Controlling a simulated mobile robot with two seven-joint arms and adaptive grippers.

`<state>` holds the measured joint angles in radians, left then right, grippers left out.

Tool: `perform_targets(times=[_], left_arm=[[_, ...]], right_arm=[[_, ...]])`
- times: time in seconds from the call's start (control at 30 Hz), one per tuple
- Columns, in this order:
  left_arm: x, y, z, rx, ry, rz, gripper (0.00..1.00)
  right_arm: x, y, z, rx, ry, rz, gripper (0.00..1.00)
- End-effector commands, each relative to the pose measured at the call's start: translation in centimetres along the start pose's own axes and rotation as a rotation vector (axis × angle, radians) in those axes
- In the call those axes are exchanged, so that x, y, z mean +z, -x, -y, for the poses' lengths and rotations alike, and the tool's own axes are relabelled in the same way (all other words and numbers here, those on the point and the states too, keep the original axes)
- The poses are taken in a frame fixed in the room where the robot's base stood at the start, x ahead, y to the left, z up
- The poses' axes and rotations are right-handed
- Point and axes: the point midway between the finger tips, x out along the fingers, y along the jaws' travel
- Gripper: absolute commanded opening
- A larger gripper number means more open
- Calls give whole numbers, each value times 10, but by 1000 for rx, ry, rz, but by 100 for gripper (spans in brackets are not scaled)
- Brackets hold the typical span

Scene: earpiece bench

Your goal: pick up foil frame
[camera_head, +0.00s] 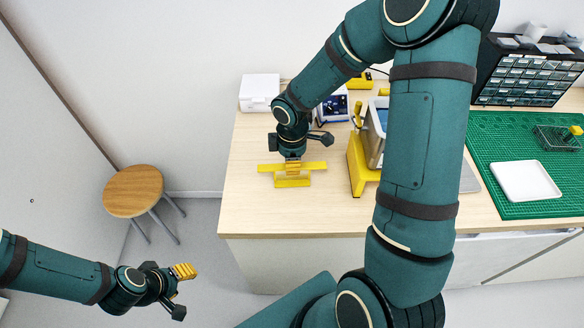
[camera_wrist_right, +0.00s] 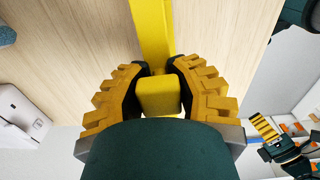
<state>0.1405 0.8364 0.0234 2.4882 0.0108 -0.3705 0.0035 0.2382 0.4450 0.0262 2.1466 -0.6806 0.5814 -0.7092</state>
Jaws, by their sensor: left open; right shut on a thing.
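A yellow piece, seemingly the foil frame, (camera_head: 292,181) is at the left part of the bench, with a long bar and a shorter bar in front of it. My right gripper (camera_head: 292,165) points down at it and is shut on its block-shaped grip. In the right wrist view the yellow-padded fingers of the right gripper (camera_wrist_right: 160,72) close on both sides of the yellow block of the foil frame (camera_wrist_right: 158,95). Whether the frame touches the bench is unclear. My left gripper (camera_head: 180,290) is open and empty, away from the bench at lower left.
A yellow-based device (camera_head: 360,170) stands right of the frame, partly behind my right arm. A white box (camera_head: 259,90) and a small instrument (camera_head: 334,107) stand behind. A green mat (camera_head: 500,150) holds a white tray (camera_head: 526,167). A wooden stool (camera_head: 133,190) stands left.

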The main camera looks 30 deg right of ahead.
Motion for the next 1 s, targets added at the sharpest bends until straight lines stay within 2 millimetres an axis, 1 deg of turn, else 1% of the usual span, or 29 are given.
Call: perform_targets(times=[0.07,0.17,0.27,0.4,0.5,0.6,0.77,1.0], left_arm=[[0,0,0,0,0,0,47],[0,2,-1,0,0,0,47],[-1,5,-2,1,0,0,47],[-1,10,-3,2,0,0,47],[-1,12,-4,2,0,0,47],[-2,13,-4,3,0,0,47],[-2,14,-5,3,0,0,47],[-2,14,-5,3,0,0,47]], right_arm=[[0,2,0,1,0,0,0],[0,10,-1,3,-1,-1,0],[0,27,-1,5,-1,-2,0],[0,56,-1,5,-1,-2,0],[0,73,-1,4,-1,-1,0],[0,88,-1,4,-1,-1,0],[0,99,0,2,1,0,0],[0,100,0,0,0,0,0]])
